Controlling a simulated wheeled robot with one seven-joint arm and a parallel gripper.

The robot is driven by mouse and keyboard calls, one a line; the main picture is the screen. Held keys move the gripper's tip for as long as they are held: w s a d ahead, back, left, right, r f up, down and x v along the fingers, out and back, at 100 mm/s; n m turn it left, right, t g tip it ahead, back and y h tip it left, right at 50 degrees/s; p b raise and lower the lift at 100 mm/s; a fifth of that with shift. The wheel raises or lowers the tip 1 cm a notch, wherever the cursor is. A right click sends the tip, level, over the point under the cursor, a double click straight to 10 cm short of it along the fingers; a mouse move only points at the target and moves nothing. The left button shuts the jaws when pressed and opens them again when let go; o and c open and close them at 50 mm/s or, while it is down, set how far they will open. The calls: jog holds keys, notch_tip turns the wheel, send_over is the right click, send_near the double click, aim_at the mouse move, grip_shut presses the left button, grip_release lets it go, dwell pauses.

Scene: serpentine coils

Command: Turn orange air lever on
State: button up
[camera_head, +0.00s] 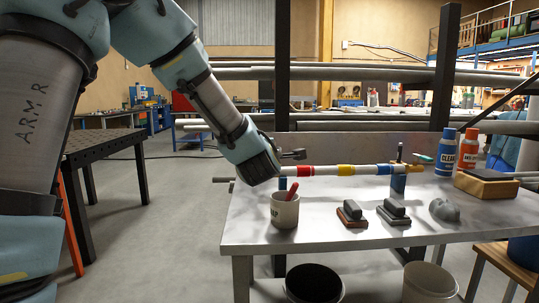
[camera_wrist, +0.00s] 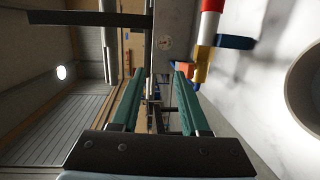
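The pipe (camera_wrist: 205,50) shows there to the right of the fingers. A small orange part (camera_wrist: 184,68) shows close to the right fingertip, but I cannot tell whether it is the lever. In the head view an orange-yellow fitting (camera_head: 417,168) sits at the pipe's right end, too small to read as a lever.
A dark post (camera_head: 282,70) rises behind.

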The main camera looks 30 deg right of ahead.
jog(key=b+v, duration=0.1)
jog(key=v, duration=0.5)
jog(key=shift+a+f, duration=0.3)
jog(key=shift+f, duration=0.45)
jog(key=shift+f+b, duration=0.1)
jog(key=shift+b, duration=0.4)
